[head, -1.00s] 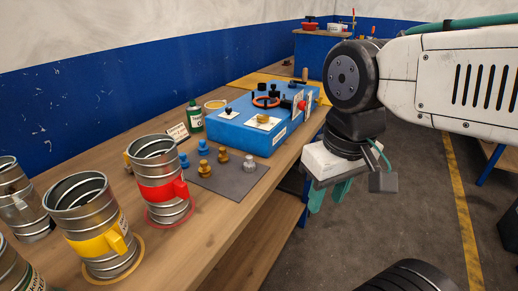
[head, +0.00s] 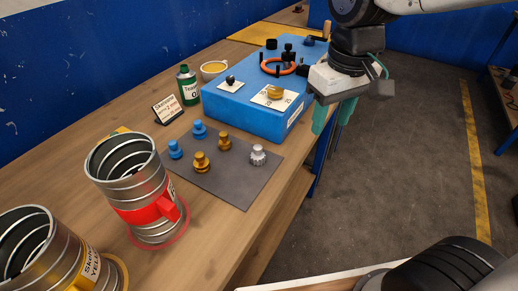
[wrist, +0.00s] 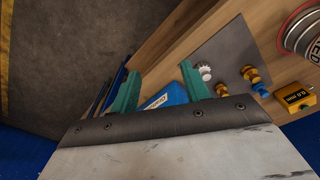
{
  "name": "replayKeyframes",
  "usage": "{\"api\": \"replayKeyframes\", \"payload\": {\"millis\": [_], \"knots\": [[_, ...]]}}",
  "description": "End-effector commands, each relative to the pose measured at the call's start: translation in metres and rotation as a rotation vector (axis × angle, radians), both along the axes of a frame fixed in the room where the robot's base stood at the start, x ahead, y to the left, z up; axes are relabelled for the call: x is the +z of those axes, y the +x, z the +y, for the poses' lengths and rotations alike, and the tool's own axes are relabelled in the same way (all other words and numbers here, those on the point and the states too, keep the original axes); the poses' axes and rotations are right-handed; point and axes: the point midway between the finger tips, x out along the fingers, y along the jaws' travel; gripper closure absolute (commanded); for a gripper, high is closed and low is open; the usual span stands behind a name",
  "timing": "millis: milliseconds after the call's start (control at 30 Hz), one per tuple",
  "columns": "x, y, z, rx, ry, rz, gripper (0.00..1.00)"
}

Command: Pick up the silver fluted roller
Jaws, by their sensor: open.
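The silver fluted roller (head: 258,155) stands on the right side of a dark grey mat (head: 232,187) on the wooden bench. It also shows in the wrist view (wrist: 205,72), just beyond the right-hand finger. My gripper (head: 332,120) has teal fingers, is open and empty, and hangs past the bench edge, right of and higher than the roller. In the wrist view its two fingers (wrist: 160,95) are spread apart with part of the blue box (wrist: 166,98) visible between them.
Two gold rollers (head: 202,163) and two blue rollers (head: 198,130) share the mat. A blue box (head: 245,115) with an orange ring stands behind it. A spiral duct with a red band (head: 150,212) stands to the left. A green bottle (head: 188,86) and a bowl (head: 214,69) are behind.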

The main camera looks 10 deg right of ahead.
Motion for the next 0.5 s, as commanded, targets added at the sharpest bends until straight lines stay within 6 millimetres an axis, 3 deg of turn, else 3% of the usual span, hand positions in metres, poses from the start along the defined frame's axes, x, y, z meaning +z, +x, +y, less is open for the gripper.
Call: {"api": "replayKeyframes", "payload": {"millis": [100, 300, 500], "knots": [[-0.020, 0.037, 0.045, 0.124, -0.010, 0.028, 0.53], [-0.050, 0.070, 0.104, 0.264, -0.018, 0.048, 0.53], [-0.067, 0.079, 0.128, 0.315, -0.022, 0.054, 0.53]]}}
